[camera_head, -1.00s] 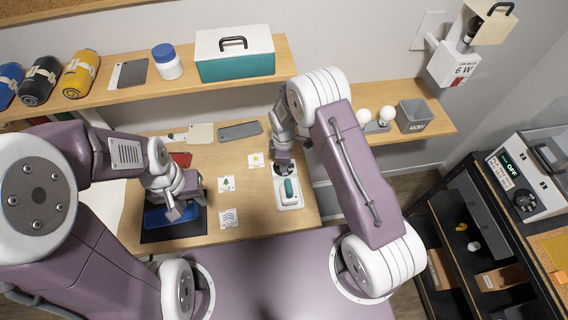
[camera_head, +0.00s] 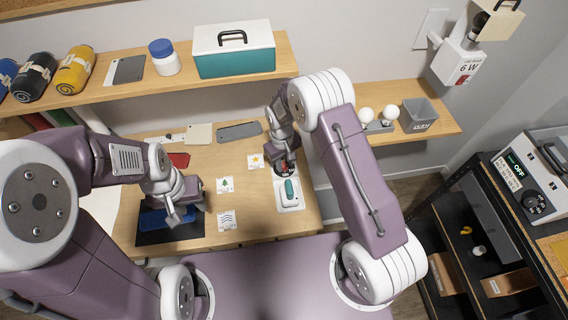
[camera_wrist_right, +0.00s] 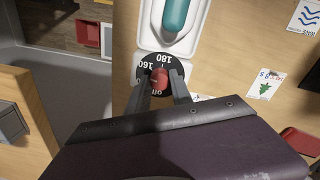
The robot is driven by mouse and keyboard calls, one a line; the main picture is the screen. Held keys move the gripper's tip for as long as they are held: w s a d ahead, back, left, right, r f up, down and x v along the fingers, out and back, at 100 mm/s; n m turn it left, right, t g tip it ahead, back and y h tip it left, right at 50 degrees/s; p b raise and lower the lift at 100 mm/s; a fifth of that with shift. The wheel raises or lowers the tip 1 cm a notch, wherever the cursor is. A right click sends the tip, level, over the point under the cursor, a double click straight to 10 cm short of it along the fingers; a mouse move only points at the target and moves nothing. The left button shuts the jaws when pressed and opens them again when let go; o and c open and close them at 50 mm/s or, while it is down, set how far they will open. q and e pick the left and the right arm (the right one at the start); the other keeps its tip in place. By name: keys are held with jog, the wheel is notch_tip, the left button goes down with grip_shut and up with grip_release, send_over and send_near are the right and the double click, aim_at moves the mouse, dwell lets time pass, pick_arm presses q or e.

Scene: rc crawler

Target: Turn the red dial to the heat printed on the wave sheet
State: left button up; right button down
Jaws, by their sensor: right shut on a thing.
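The red dial (camera_wrist_right: 160,78) sits on a black disc (camera_wrist_right: 147,70) with white marks; 160 and 180 are readable and "off" shows near the gripper. The disc is at one end of a white base (camera_head: 290,205) holding a teal-handled tool (camera_head: 290,188). My right gripper (camera_wrist_right: 160,88) is shut on the dial, one finger on each side. The wave sheet (camera_head: 227,220) lies on the table left of the base; it also shows in the right wrist view (camera_wrist_right: 305,17), its print too small to read surely. My left gripper (camera_head: 174,216) is over a dark mat; its jaws are unclear.
A tree sheet (camera_head: 225,185) and a star sheet (camera_head: 259,161) lie near the base. A blue item (camera_head: 153,221) is on the dark mat (camera_head: 148,238). A shelf (camera_head: 130,92) with a teal box (camera_head: 235,62) stands behind. Bulbs and a grey bin (camera_head: 419,114) are to the right.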

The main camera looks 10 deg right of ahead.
jog(key=shift+w+r+m+b, duration=0.1)
jog(key=shift+w+m+b, duration=0.1)
jog(key=shift+m, duration=0.75)
jog(key=shift+w+r+m+b, duration=0.1)
jog(key=shift+m+b, duration=0.05)
jog(key=shift+m, duration=0.8)
jog(key=c, duration=1.2)
grip_release()
jog(key=shift+o, duration=0.3)
jog(key=shift+s+f, duration=0.1)
notch_tip(320, 180, up, 9)
jog(key=b, duration=0.1)
jog(key=shift+a+b, duration=0.2)
jog(key=shift+b, duration=0.15)
